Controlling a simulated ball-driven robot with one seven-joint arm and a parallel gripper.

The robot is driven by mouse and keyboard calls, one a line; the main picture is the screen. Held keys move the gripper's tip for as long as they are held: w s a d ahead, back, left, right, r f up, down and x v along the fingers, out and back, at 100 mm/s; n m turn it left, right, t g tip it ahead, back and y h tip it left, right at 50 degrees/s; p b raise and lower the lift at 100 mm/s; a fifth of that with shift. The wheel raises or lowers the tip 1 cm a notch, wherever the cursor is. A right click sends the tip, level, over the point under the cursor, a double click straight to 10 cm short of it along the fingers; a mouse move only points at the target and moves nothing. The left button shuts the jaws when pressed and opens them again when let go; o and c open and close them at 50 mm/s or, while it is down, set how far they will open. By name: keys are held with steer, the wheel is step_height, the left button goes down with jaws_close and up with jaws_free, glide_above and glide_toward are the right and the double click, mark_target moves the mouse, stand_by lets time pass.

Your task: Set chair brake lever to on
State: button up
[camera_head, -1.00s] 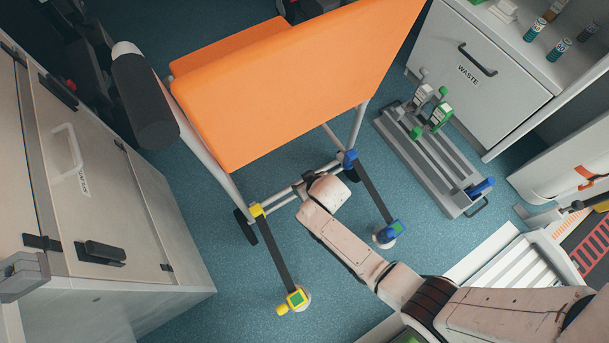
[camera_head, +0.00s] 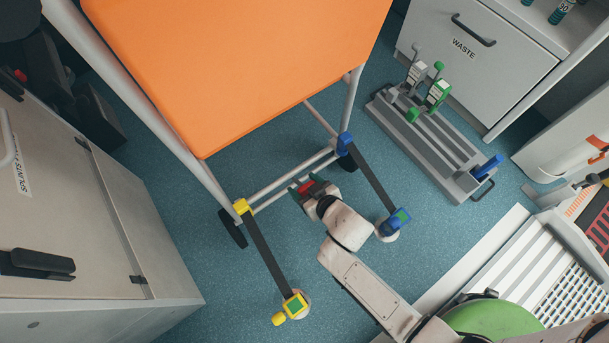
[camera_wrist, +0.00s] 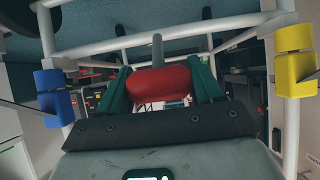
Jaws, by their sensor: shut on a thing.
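The chair (camera_head: 250,60), with an orange back and pale tubular frame, fills the upper middle of the head view. My gripper (camera_head: 304,187) is at its low rear crossbar, between the yellow and blue strap clamps. In the wrist view, the green fingers of my gripper (camera_wrist: 161,84) are shut on the red grip of the brake lever (camera_wrist: 160,83). A grey stem rises from the grip toward the chair's crossbar. In the head view, the red brake lever (camera_head: 307,187) is partly hidden by my gripper. I cannot read the lever's on or off setting.
A yellow-ended strap (camera_head: 268,258) and a blue-ended strap (camera_head: 374,184) run from the chair frame to the floor on either side of my arm. A grey rack (camera_head: 435,145) stands right, by the waste cabinet (camera_head: 470,60). A pale cabinet (camera_head: 80,230) stands left.

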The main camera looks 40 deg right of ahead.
steer(key=shift+s+d+f, duration=0.1)
steer(key=shift+s+f, duration=0.35)
steer(key=shift+f, duration=0.05)
steer(key=o, duration=1.4)
steer(key=shift+w+r, duration=0.1)
steer(key=shift+o, duration=0.2)
steer(key=shift+s+r+p, duration=0.3)
steer(key=shift+s+r, duration=0.05)
steer(key=shift+r, duration=0.05)
steer(key=p+v, duration=0.4)
steer(key=v, duration=0.6)
